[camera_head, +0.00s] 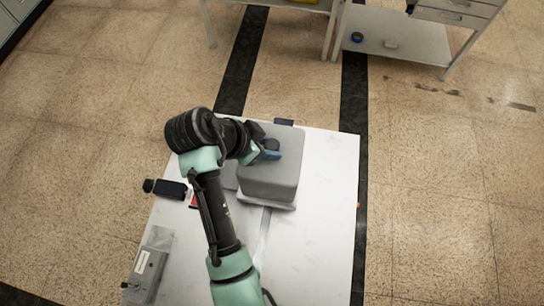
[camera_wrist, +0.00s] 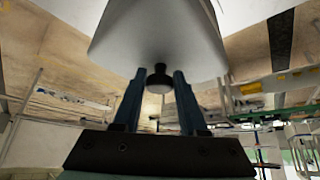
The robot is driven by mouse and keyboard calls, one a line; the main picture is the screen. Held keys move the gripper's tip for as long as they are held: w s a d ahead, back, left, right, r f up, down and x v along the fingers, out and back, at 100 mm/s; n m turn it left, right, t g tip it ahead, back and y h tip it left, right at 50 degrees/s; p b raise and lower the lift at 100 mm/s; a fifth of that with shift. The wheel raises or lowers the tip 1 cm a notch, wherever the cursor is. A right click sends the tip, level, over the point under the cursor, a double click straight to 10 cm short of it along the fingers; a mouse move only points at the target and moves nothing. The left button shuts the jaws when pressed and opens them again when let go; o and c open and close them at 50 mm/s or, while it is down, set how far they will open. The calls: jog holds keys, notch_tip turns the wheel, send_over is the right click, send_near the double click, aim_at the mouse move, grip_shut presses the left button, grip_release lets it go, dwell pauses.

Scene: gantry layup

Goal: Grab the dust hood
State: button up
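The dust hood (camera_head: 273,175) is a grey box-shaped cover with rounded edges and a dark knob on top. It appears to stand on the white table, with a pale edge showing along its front. In the wrist view, the hood (camera_wrist: 160,35) fills the upper middle, and its black knob (camera_wrist: 160,78) points toward my gripper. My gripper (camera_wrist: 160,74) has its two blue fingers apart, one on each side of the knob, with the knob near the fingertips. I cannot tell whether the fingers touch it. In the head view, my gripper (camera_head: 268,152) is at the hood's top.
The white table (camera_head: 320,240) is clear right of the hood. A black device (camera_head: 168,189) with a red part beside it lies at the left. A grey box (camera_head: 148,270) lies at the front left. A shelved bench (camera_head: 395,42) stands beyond, across open floor.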

grip_shut()
dwell(1.0)
